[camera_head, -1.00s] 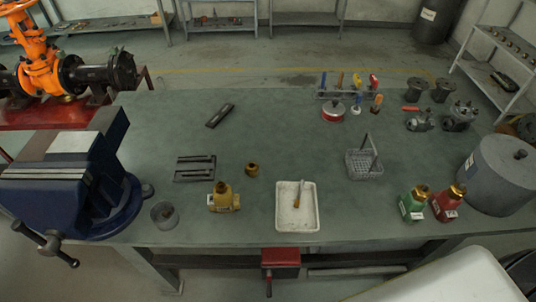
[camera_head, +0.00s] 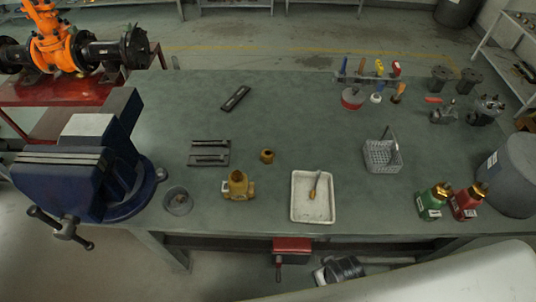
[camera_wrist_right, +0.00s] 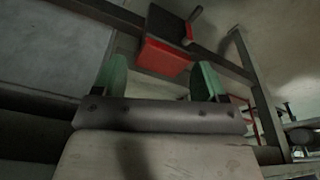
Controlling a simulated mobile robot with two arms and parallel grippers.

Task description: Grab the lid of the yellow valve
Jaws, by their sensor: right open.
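A yellow brass valve body (camera_head: 238,186) stands on the green table, left of the white tray. A small brass round piece (camera_head: 267,156), which looks like its lid, sits apart on the table behind and to the right of the valve. My right gripper (camera_wrist_right: 158,76) shows in its wrist view with two green-padded fingers spread and nothing between them. In the head view a dark grey part of my right arm (camera_head: 342,268) shows below the table's front edge, away from the valve and lid. My left gripper is not in view.
A blue vise (camera_head: 85,175) stands at the left edge. A white tray (camera_head: 312,212) holds a brush. A wire basket (camera_head: 382,160) and green (camera_head: 432,203) and red (camera_head: 467,202) bottles stand to the right. A red block (camera_head: 292,245) hangs under the table edge.

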